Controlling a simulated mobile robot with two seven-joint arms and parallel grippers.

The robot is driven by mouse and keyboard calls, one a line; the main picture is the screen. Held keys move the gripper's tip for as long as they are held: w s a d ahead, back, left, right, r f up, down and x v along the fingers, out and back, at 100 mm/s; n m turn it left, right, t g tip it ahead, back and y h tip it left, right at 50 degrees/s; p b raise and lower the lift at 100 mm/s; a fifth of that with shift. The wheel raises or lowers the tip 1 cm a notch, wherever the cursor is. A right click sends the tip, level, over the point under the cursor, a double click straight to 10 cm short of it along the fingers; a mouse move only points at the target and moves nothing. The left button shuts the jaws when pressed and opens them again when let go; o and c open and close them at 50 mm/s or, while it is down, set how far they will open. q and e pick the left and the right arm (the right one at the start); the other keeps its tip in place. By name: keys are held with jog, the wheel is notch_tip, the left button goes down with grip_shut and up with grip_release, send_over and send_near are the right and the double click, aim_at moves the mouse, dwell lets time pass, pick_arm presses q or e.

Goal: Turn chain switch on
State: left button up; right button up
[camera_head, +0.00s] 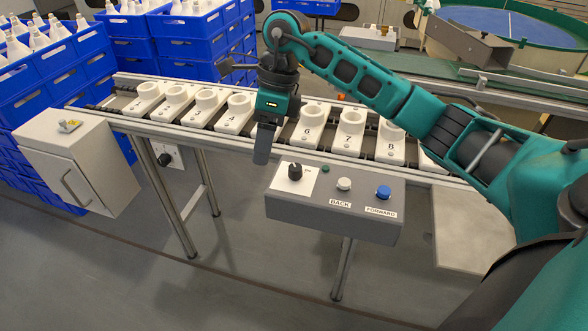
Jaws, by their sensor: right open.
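A grey control box (330,215) is fixed to the front of the conveyor. It carries a black rotary knob (295,172) on a white plate, a small green lamp (325,169), a white BACK button (344,184) and a blue FORWARD button (383,192). Which control is the chain switch is not legible. My right gripper (262,158) points down, just left of and above the knob, apart from it in the picture. Its jaws are open, seen nearly edge-on, with nothing visible between them. My left gripper is not in view.
Numbered white sockets (349,136) line the conveyor behind the box; my right arm hides some. A grey cabinet (80,165) with a small toggle stands at left. Another black knob (165,160) sits under the rail. The front floor is clear.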

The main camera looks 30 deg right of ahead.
aim_at(294, 167)
jog(key=d+r+h, duration=0.3)
jog(key=d, duration=0.4)
jog(key=shift+m, duration=0.3)
jog(key=f, duration=0.4)
jog(key=f+b, duration=0.1)
jog(key=f, duration=0.3)
jog(key=w+f+b, duration=0.1)
jog(key=f, duration=0.3)
jog(key=shift+f, duration=0.4)
jog(key=shift+c, duration=0.2)
jog(key=c, duration=1)
